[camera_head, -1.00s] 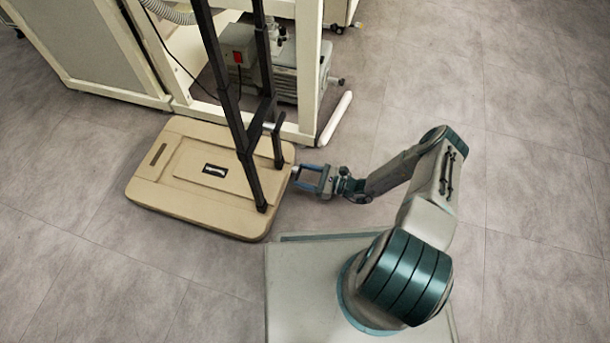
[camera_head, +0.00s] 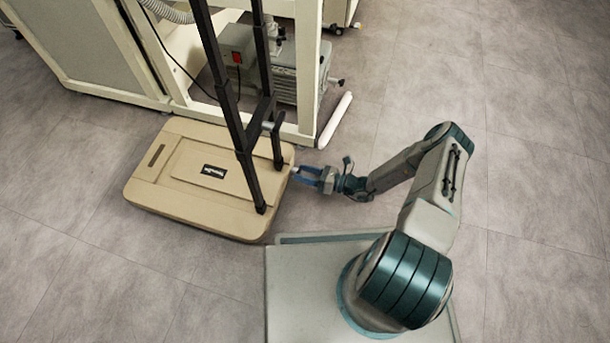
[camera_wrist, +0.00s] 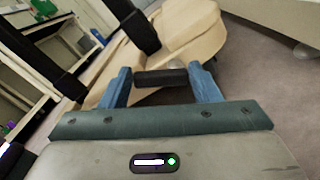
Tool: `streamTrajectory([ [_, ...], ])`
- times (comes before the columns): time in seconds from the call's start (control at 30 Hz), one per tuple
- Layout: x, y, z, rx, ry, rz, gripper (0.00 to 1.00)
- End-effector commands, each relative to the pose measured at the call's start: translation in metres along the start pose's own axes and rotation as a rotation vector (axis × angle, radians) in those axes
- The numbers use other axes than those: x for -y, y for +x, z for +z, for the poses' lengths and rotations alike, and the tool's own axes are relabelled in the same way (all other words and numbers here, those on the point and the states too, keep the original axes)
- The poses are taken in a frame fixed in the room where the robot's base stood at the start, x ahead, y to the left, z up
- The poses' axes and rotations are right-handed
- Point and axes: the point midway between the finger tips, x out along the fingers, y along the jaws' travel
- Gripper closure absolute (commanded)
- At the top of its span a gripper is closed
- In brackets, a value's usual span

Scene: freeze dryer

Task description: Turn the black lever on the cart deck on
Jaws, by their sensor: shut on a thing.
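The cart has a beige deck (camera_head: 170,195) with a dark label and stands on the floor at the left in the head view. The black lever (camera_wrist: 161,77) lies crosswise between my blue fingers in the wrist view, at the edge of the deck. My gripper (camera_head: 297,174) is at the right end of the deck, low beside the black handle posts (camera_head: 250,170). It is shut on the lever, with one finger at each end of it. In the head view the lever is too small and covered to make out.
A white frame (camera_head: 308,75) holding a grey pump (camera_head: 285,75) stands behind the cart. A white bar (camera_head: 335,120) lies at its foot. The grey floor (camera_head: 520,110) to the right is clear.

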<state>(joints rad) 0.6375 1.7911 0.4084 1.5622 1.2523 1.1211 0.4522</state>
Motion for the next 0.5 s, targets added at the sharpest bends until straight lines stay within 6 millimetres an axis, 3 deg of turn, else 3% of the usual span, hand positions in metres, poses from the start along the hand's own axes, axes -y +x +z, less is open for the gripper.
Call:
streamTrajectory([
  [0.5, 0.0067, -0.0005, 0.0074, -0.003, 0.488, -0.002, 0.67],
])
